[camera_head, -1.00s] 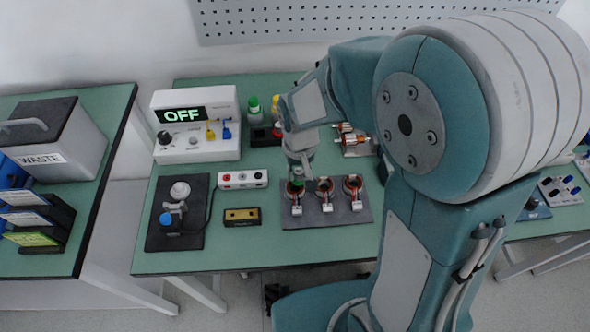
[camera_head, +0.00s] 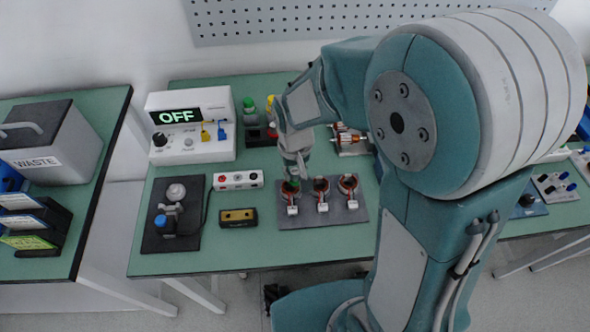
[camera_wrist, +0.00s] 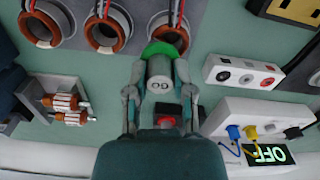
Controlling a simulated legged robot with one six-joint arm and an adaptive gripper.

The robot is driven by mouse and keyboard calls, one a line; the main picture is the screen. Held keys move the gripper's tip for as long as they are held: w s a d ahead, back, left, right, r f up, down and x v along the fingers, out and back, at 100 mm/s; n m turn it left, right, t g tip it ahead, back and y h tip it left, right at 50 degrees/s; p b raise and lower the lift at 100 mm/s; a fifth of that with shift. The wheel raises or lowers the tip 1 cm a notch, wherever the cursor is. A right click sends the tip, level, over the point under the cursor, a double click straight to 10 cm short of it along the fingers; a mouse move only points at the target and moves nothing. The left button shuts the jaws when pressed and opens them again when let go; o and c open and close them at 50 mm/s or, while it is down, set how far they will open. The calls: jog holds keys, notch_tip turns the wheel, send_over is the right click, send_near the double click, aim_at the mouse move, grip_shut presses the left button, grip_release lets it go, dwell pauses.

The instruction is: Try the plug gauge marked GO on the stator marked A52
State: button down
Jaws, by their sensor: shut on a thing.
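My gripper (camera_head: 292,172) is shut on a plug gauge, a grey cylinder (camera_wrist: 158,72) with a green collar (camera_wrist: 163,49). Three stators with copper windings stand in a row on a dark mat (camera_head: 342,217). The gauge is at the left stator (camera_head: 292,197), which the wrist view shows at upper right (camera_wrist: 172,22), partly behind the green collar. I cannot tell whether the gauge tip is in the bore. The middle stator (camera_head: 321,190) and right stator (camera_head: 347,188) are free. The stator labels are unreadable.
A tester reading OFF (camera_head: 190,125), a white socket strip (camera_head: 238,181), a yellow-black block (camera_head: 238,217) and a dark fixture (camera_head: 172,215) stand left. A waste bin (camera_head: 52,150) is on the left table.

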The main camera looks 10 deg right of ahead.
jog(key=shift+a+f, duration=0.2)
jog(key=shift+a, duration=0.2)
dwell(1.0)
jog(key=shift+r, duration=0.1)
jog(key=shift+a+r, duration=0.1)
jog(key=shift+r, duration=0.25)
jog(key=shift+a+r, duration=0.1)
jog(key=shift+r, duration=0.2)
jog(key=shift+r, duration=2.5)
